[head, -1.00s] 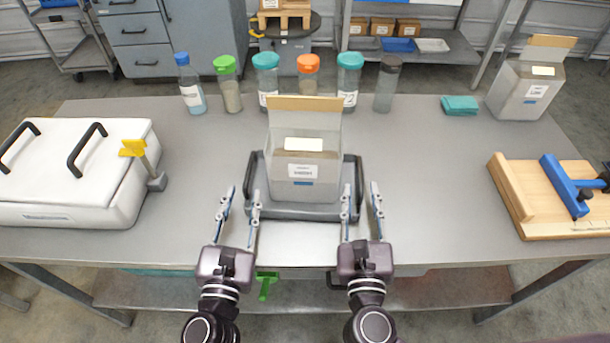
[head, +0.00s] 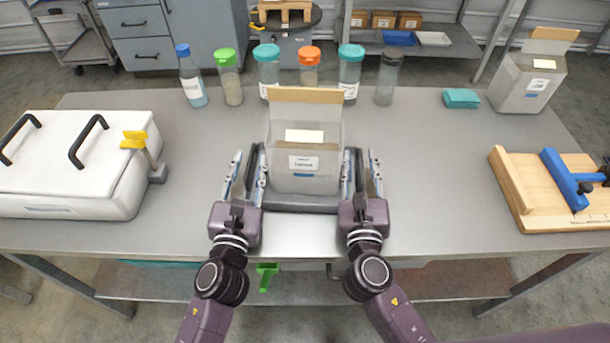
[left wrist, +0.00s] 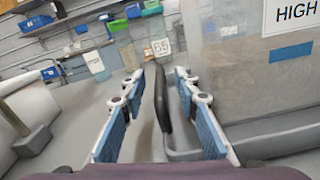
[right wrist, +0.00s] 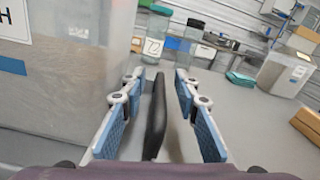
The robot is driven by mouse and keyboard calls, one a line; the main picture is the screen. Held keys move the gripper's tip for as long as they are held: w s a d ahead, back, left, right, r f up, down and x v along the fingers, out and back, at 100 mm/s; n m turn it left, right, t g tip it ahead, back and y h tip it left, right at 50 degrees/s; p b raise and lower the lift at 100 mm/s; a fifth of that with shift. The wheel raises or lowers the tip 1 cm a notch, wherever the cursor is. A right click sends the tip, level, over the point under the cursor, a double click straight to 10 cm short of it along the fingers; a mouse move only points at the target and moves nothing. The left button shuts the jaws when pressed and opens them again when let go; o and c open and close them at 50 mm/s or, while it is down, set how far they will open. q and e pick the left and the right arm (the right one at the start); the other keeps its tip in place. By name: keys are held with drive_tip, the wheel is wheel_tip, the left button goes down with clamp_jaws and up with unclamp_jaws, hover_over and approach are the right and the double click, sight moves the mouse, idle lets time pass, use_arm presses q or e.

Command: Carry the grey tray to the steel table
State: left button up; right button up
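The grey tray (head: 300,203) lies on the steel table (head: 420,170) and bears a clear box (head: 304,176) with a cardboard flap and a white label. Each short side of the tray has a black handle. My left gripper (head: 248,172) is open, its fingers on either side of the left handle, which also shows in the left wrist view (left wrist: 161,98). My right gripper (head: 361,172) is open, its fingers on either side of the right handle, seen in the right wrist view (right wrist: 155,115). Both wrist views show gaps between the finger pads and the handles.
Several bottles and jars (head: 268,72) stand along the back edge. A white lidded case (head: 70,175) is at left beside a yellow-handled tool (head: 140,145). A wooden board with a blue clamp (head: 540,195), a teal cloth (head: 461,98) and another box (head: 525,85) are at right.

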use_arm(q)
drive_tip(key=shift+w, duration=0.2)
use_arm(e)
drive_tip(key=shift+w, duration=0.2)
use_arm(q)
clamp_jaws()
use_arm(e)
clamp_jaws()
use_arm(q)
drive_tip(key=shift+r, duration=0.2)
use_arm(e)
drive_tip(key=shift+r, duration=0.25)
